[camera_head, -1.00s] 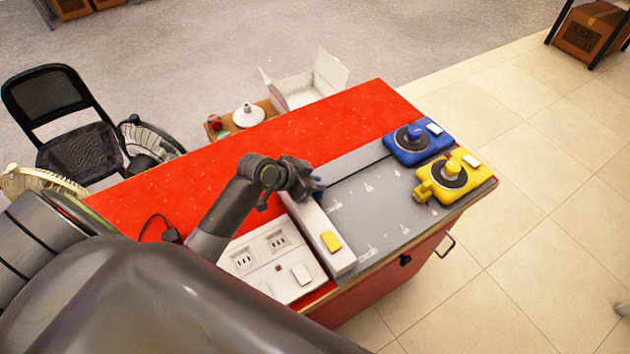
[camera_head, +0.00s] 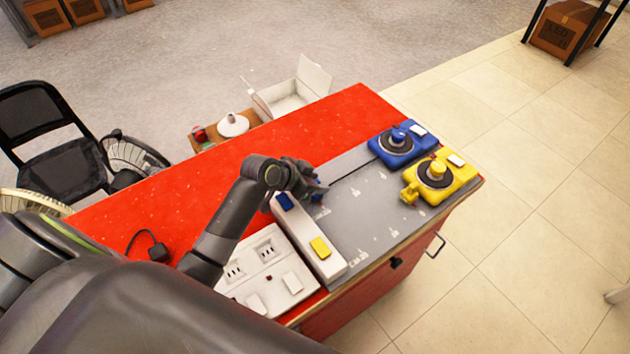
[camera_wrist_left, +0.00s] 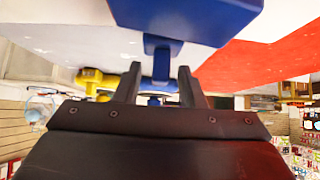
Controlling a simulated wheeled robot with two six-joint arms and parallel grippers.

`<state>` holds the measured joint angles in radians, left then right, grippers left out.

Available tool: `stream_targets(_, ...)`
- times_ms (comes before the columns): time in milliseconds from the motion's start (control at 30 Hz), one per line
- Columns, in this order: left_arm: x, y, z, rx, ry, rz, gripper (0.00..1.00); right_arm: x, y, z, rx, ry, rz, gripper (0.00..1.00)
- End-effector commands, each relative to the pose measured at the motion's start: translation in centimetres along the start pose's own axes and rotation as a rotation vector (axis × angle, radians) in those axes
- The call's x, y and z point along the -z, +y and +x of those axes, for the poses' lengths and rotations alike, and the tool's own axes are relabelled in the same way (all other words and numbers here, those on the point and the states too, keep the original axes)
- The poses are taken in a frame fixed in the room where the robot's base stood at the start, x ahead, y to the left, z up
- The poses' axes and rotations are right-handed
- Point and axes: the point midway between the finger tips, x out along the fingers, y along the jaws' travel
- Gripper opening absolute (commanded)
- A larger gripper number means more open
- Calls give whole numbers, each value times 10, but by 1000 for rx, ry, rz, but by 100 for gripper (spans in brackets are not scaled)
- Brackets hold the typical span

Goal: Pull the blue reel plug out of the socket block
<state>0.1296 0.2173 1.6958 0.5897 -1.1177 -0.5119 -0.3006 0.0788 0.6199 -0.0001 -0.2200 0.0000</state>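The white socket block (camera_head: 327,265) stands on the worktable and bears a blue cap (camera_head: 284,201) and a yellow cap (camera_head: 320,247). My left gripper (camera_head: 314,192) is just right of its far end. The blue reel plug (camera_head: 318,197) shows partly at the fingertips. Whether the plug's tip is clear of the block is hidden. The blue reel (camera_head: 391,153) sits farther right. My right gripper is out of view.
A yellow reel (camera_head: 456,184) sits near the table's right edge. A white socket panel (camera_head: 262,265) lies left of the block. A black adapter (camera_head: 158,253) lies on the red top (camera_head: 230,160). The grey mat between block and reels is mostly clear.

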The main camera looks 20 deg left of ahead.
Motion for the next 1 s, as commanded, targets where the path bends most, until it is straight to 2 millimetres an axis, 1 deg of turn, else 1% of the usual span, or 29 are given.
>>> stream_targets(133, 0, 0, -3, 1, -1, 0, 36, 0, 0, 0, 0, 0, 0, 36)
stream_targets(267, -1, -1, -13, 2, -1, 0, 36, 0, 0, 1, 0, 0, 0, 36)
stream_targets(467, -1, -2, -46, 4, -1, 4, 36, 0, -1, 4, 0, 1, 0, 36)
stream_targets(800, -1, -1, -111, 4, -2, 6, 36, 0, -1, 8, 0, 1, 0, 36)
stream_targets(1000, -1, -1, -143, 4, -3, 6, 36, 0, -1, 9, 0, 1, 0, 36)
